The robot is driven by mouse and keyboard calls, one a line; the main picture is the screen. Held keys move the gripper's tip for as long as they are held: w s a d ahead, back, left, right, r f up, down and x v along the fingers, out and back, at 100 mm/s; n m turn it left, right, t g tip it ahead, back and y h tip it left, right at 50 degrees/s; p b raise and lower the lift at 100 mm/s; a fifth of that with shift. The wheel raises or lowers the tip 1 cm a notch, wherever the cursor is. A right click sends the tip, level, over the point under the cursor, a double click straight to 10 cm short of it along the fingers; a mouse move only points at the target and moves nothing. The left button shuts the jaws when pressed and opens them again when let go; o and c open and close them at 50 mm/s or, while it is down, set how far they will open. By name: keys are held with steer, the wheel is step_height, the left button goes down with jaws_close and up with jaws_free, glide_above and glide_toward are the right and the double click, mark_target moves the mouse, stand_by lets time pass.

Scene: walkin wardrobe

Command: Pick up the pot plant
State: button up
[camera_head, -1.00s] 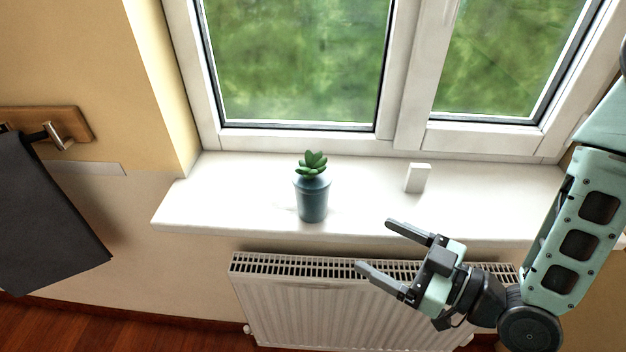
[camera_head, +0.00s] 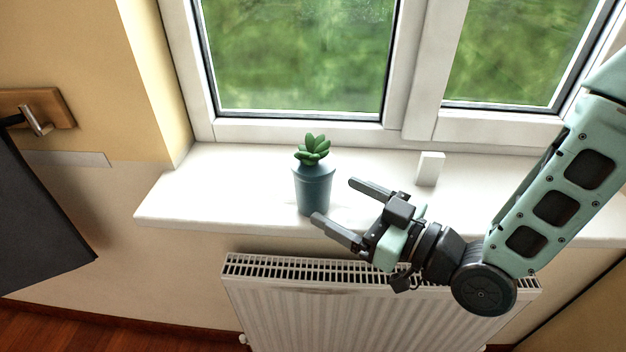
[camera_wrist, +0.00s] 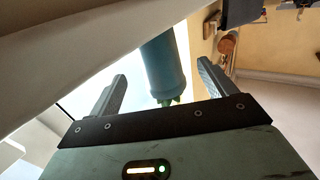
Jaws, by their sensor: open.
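The pot plant is a blue-grey pot (camera_head: 313,191) with a green succulent (camera_head: 312,150) on top. It stands upright on the white windowsill (camera_head: 220,190) in the head view. My gripper (camera_head: 334,204) is open, just right of the pot, with its fingers pointing left towards it. One fingertip appears close to the pot's lower right side; I cannot tell whether it touches. In the wrist view the pot (camera_wrist: 163,68) shows between the two open fingers (camera_wrist: 158,82), beyond their tips, with a little green at its lower end. Nothing is held.
A small white block (camera_head: 430,169) stands on the sill right of the pot, behind my gripper. A white radiator (camera_head: 330,310) is below the sill. A dark cloth (camera_head: 50,220) hangs from a wooden hook rack (camera_head: 38,108) at left. The sill left of the pot is clear.

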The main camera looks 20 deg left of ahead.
mark_target(329, 195)
steer(key=x, duration=0.3)
steer(key=shift+w, duration=0.1)
steer(key=shift+r+p+x, duration=0.2)
steer(key=shift+p+x, duration=1)
steer(key=shift+x, duration=1.55)
steer(key=c, duration=1.1)
steer(key=shift+c, duration=0.5)
steer(key=shift+r, duration=0.1)
